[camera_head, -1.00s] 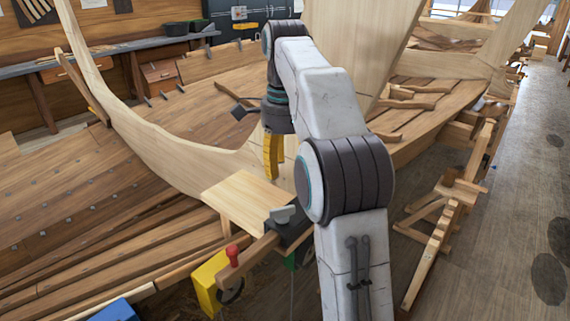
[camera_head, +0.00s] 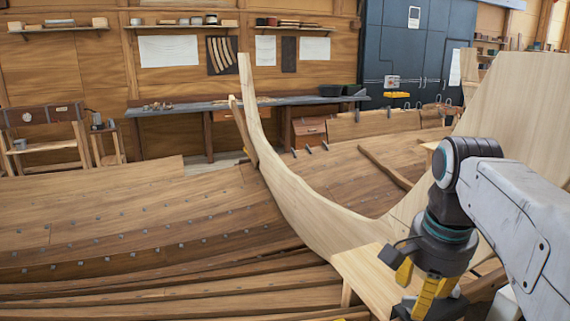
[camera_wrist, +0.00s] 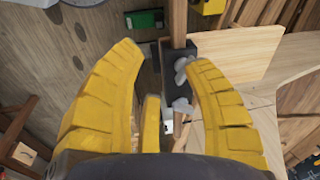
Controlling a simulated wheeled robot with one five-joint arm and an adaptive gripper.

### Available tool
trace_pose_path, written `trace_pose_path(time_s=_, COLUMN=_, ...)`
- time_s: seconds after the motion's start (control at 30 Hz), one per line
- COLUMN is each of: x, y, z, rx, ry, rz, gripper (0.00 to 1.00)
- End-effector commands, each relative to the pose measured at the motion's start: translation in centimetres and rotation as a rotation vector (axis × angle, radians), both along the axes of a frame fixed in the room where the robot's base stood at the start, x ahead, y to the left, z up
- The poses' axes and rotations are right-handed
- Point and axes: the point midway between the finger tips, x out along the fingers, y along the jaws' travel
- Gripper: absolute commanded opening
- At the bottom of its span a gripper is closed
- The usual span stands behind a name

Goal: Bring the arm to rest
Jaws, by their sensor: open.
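My gripper (camera_head: 420,290) is at the lower right of the head view, pointing down. Its yellow fingers stand apart in the wrist view (camera_wrist: 165,75), with nothing held between them. My arm comes in from the right edge, bent at the dark joint above the gripper. The gripper is above or in front of a pale wooden board (camera_head: 362,275). In the wrist view, a dark clamp-like block with a grey knob (camera_wrist: 181,70) shows beyond the fingers. The gap between fingers and block cannot be judged.
The planked hull (camera_head: 150,225) fills the lower left, with a curved pale frame (camera_head: 300,205) rising from it. A workbench (camera_head: 225,109) stands along the back wall, beside dark cabinets (camera_head: 405,45). A green object (camera_wrist: 144,19) lies near the top in the wrist view.

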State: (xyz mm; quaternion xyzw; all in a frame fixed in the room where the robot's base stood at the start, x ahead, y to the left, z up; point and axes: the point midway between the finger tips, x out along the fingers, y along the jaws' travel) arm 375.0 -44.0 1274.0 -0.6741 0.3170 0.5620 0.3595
Motion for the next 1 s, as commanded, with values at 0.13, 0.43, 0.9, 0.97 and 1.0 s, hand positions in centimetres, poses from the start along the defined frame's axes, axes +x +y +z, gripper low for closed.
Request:
trace_pose_path(time_s=0.13, x=-3.0, y=1.3, z=-1.5, rx=-0.039, ry=-0.043, rz=0.203, gripper=0.45)
trace_pose_path(time_s=0.43, x=-8.7, y=3.2, z=-5.8, rx=-0.137, ry=-0.125, rz=0.597, gripper=0.45)
trace_pose_path(time_s=0.9, x=-13.6, y=4.3, z=-11.1, rx=-0.251, ry=-0.194, rz=0.947, gripper=0.45)
trace_pose_path(time_s=0.97, x=-13.7, y=4.3, z=-11.2, rx=-0.257, ry=-0.197, rz=0.959, gripper=0.45)
trace_pose_path(time_s=1.0, x=-13.8, y=4.4, z=-11.4, rx=-0.258, ry=-0.197, rz=0.964, gripper=0.45)
